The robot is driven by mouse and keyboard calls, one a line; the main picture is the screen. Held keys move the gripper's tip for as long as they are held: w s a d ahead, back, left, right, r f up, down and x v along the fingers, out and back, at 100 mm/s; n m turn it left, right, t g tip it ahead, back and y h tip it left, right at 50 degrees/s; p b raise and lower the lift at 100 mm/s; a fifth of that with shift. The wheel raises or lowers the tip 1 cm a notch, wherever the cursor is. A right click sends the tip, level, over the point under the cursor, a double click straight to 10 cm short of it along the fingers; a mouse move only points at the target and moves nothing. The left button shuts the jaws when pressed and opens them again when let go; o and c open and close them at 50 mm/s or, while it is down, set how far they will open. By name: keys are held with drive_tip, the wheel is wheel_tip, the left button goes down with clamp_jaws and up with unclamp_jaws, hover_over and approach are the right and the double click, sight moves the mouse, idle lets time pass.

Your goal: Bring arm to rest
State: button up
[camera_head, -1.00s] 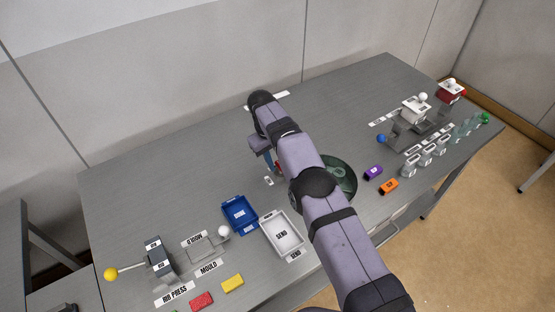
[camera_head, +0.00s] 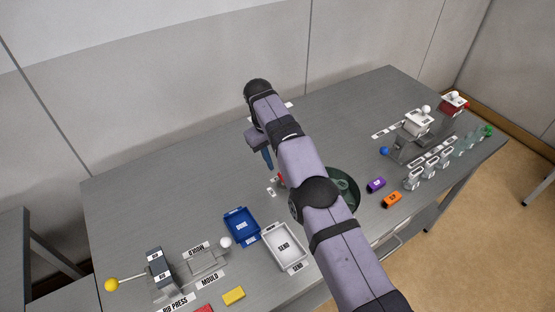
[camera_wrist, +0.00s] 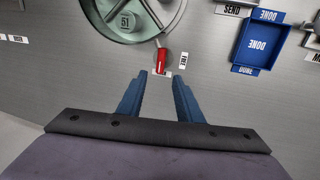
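My gripper (camera_head: 267,158) is in the upper middle of the head view, above the grey table (camera_head: 150,190), with its fingers pointing down. In the wrist view my gripper (camera_wrist: 160,82) has its two blue fingers apart and nothing between them. A red handle (camera_wrist: 162,61) lies just beyond the fingertips, beside the rim of a round green dial (camera_wrist: 130,18). In the head view the red handle (camera_head: 281,180) shows only as a small piece beside my arm, which also covers part of the dial (camera_head: 345,188).
A blue DONE tray (camera_head: 241,227) and a white SEND tray (camera_head: 285,247) stand left of my arm. The rib press (camera_head: 160,268) is at front left. Purple (camera_head: 376,185) and orange (camera_head: 392,200) blocks lie right. The back left table is clear.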

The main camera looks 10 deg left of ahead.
idle(0.3)
drive_tip(key=s+d+r+m+g, duration=0.1)
drive_tip(key=s+d+r+m, duration=0.15)
drive_tip(key=d, duration=0.65)
drive_tip(key=s+d+r+m, duration=0.2)
drive_tip(key=s+d+r, duration=0.1)
drive_tip(key=d, duration=0.6)
drive_tip(key=s+d+f+m, duration=0.2)
drive_tip(key=s+d, duration=0.4)
drive_tip(key=s, duration=0.6)
drive_tip(key=s+d+f+m+y, duration=0.1)
drive_tip(key=s+d, duration=0.5)
drive_tip(key=s, duration=0.7)
drive_tip(key=shift+s+f+m+g+y, duration=0.25)
drive_tip(key=shift+f+m+g+y, duration=0.05)
drive_tip(key=shift+f+m, duration=0.35)
